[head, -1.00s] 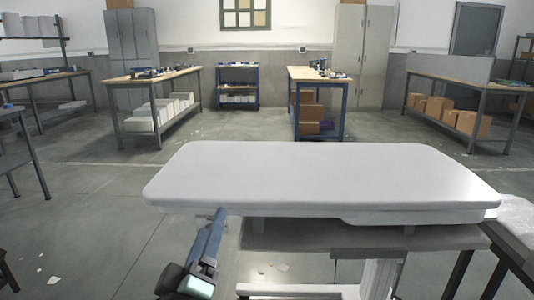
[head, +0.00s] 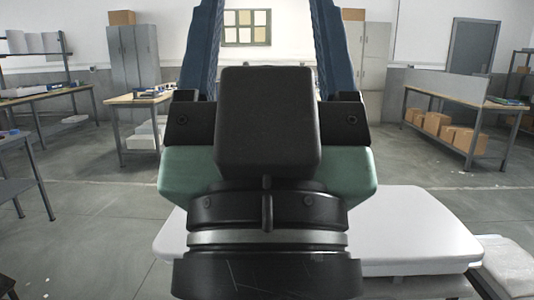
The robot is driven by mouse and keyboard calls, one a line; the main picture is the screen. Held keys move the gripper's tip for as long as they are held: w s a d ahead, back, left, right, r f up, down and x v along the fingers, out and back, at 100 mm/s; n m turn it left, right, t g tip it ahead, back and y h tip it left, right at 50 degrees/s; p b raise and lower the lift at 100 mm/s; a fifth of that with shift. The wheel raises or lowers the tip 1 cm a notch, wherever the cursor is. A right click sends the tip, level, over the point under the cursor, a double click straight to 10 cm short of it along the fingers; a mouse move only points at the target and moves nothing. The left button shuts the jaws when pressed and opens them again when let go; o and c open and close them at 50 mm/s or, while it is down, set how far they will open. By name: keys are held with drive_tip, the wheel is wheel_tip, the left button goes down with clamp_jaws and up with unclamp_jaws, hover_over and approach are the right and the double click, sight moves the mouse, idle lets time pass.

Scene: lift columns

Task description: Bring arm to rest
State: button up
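My gripper (head: 265,30) fills the middle of the head view, very close to the camera and seen from behind. Its black and green body (head: 180,172) is below, and its two dark blue fingers stretch upward on either side. The fingers stand wide apart with only the room's background visible between them. The fingertips run to or past the top edge. I see nothing held. The gripper hides much of the centre of the room and the middle of the white slab (head: 420,235).
The white round-edged slab lies low in front, behind my gripper. A grey bench piece (head: 512,265) is at its right. Workbenches stand at the left (head: 40,95) and right (head: 455,95), with cardboard boxes (head: 440,127) under the right one. Open floor lies between.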

wheel_tip(320, 180, up, 18)
drive_tip(key=p, duration=1.5)
drive_tip(key=shift+f, duration=0.1)
